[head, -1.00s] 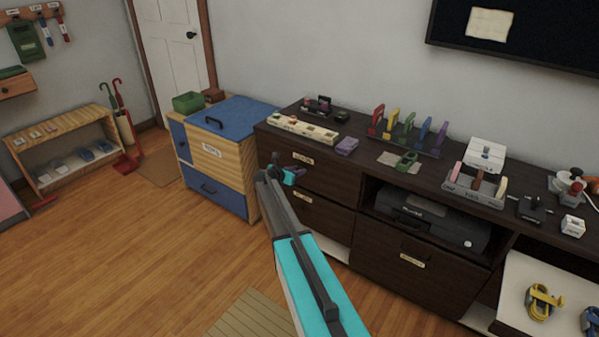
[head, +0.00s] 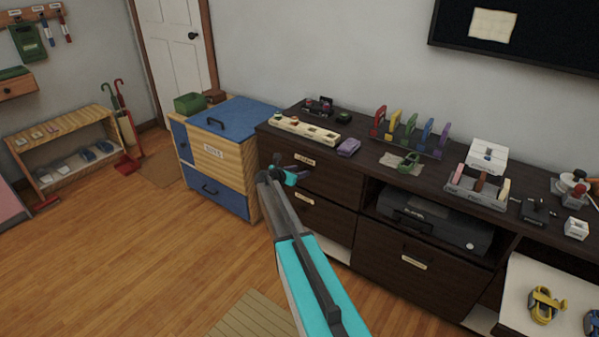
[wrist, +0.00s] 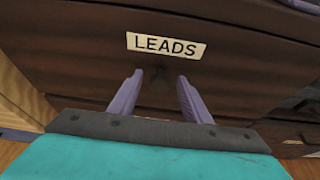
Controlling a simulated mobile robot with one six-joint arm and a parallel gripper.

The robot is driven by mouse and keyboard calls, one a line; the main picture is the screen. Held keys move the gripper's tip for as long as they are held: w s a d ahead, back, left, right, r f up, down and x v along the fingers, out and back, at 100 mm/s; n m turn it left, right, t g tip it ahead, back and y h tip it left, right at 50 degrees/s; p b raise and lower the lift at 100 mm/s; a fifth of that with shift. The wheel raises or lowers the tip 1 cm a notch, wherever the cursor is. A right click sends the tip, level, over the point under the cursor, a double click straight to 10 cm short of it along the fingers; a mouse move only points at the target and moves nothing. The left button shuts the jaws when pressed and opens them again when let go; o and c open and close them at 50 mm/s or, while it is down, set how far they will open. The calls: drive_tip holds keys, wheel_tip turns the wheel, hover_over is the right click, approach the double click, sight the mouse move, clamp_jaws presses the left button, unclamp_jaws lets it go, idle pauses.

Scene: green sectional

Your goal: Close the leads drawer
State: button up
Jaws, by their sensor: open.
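The leads drawer (head: 335,183) is the dark brown upper left drawer of the long cabinet. Its front looks flush or nearly flush with the cabinet; I cannot tell if a small gap remains. Its white LEADS label (wrist: 166,45) is readable in the wrist view, with a dark handle below it. My gripper (head: 294,174) is at the drawer front, under the label. In the wrist view my gripper (wrist: 157,88) has its two purplish fingers spread apart, pointing at the front on either side of the handle. It holds nothing. Finger contact with the front is unclear.
A blue and wooden chest (head: 222,155) stands left of the cabinet. Another dark drawer (head: 324,219) lies below the leads drawer. A purple block (head: 348,147) and a cream tray (head: 304,130) sit on the cabinet top. Wooden floor (head: 150,255) is clear at left.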

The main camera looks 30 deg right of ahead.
drive_tip(key=v, duration=1.3)
drive_tip(key=shift+r, duration=0.15)
drive_tip(key=shift+a, duration=0.25)
